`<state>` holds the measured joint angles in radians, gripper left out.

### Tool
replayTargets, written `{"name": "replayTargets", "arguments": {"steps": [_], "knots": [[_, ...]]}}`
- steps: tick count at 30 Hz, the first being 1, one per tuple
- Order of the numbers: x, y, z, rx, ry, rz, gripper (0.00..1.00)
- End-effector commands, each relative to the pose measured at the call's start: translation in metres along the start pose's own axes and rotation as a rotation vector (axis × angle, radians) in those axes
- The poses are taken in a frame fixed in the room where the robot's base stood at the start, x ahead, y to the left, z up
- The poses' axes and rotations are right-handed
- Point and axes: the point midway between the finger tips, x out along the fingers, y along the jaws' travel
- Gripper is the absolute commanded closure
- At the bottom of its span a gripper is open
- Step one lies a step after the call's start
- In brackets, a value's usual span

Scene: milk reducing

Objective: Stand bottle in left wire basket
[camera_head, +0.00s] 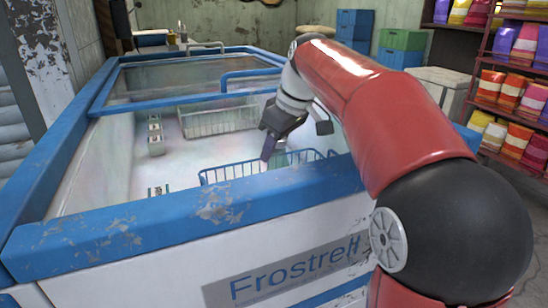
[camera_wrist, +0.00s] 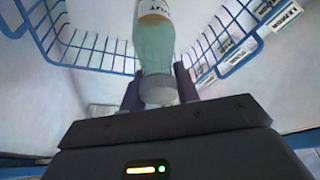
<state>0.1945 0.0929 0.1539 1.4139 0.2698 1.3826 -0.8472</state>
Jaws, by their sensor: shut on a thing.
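In the wrist view my gripper (camera_wrist: 158,84) is shut around the neck of a pale green bottle (camera_wrist: 155,45), just by its grey-white cap (camera_wrist: 158,95). The bottle's body points away from the gripper and bears a white and orange label; its far end is cut off by the frame. Blue wire basket walls (camera_wrist: 80,50) show on both sides of the bottle. In the head view my gripper (camera_head: 268,152) points down into the chest freezer at the blue wire basket (camera_head: 232,174). Most of the bottle is hidden there, and I cannot tell whether it touches the basket floor.
The freezer's blue rim (camera_head: 190,217) runs along the front, close to the basket. A pale wire basket (camera_head: 215,121) stands farther back inside the freezer. Small boxed items (camera_head: 156,138) stand on the left of the freezer floor, with bare floor around them.

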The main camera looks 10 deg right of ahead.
Motion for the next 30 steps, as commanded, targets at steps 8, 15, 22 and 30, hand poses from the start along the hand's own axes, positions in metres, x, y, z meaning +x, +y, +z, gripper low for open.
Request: {"name": "replayTargets", "arguments": {"steps": [8, 15, 22, 30], "knots": [[0.017, 0.0, 0.007, -0.001, 0.002, 0.002, 1.0], [0.02, 0.0, 0.008, -0.001, 0.001, 0.002, 1.0], [0.026, 0.0, 0.01, -0.001, 0.001, 0.002, 1.0], [0.028, 0.0, 0.011, -0.001, 0.0, 0.001, 0.6]]}}
